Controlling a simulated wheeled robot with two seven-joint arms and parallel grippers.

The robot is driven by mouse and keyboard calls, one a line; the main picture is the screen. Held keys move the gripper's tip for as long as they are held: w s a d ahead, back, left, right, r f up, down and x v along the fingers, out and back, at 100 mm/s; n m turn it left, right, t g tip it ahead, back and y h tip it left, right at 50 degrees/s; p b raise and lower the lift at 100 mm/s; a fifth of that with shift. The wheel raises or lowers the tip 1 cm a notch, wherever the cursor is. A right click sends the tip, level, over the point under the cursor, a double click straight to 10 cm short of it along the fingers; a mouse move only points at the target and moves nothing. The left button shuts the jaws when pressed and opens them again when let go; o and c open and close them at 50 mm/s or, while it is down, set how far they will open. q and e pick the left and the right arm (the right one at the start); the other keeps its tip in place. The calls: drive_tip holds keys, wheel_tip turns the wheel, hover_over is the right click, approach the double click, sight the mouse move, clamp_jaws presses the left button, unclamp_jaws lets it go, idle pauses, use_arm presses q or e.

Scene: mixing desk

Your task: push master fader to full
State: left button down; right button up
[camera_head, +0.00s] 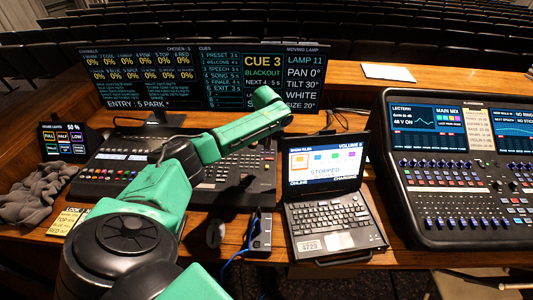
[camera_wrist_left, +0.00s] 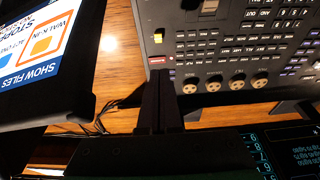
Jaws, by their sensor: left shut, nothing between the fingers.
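The lighting desk (camera_head: 120,170) stands at the left, its middle covered by my green left arm. In the left wrist view the desk (camera_wrist_left: 228,35) is at the upper right. A small yellow cap (camera_wrist_left: 158,36) sits near its edge, above a red label or key (camera_wrist_left: 155,58). No label names it as the master fader, and I cannot tell its travel. My left gripper (camera_wrist_left: 160,100) has its dark fingers together, empty, beside the desk's edge in that view and apart from the yellow cap. In the head view its fingers are not clear, behind the green wrist near the desk's right end.
A laptop (camera_head: 335,215) stands right of the desk, and a sound mixer (camera_head: 455,185) at the far right. Wide monitors (camera_head: 225,95) stand behind the desk. A small touch panel (camera_head: 62,143), grey cloth (camera_head: 38,192) and a black box (camera_head: 261,232) with a blue cable lie around it.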

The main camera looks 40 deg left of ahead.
use_arm(q)
drive_tip(key=shift+r+p, duration=0.35)
drive_tip(key=shift+r, duration=0.25)
drive_tip(key=s+d+r+p, duration=0.2)
drive_tip(key=s+d+p, duration=0.2)
drive_tip(key=s+d, duration=0.3)
drive_tip(key=s, duration=0.2)
drive_tip(key=shift+s+d, duration=0.15)
drive_tip(key=shift+s, duration=0.15)
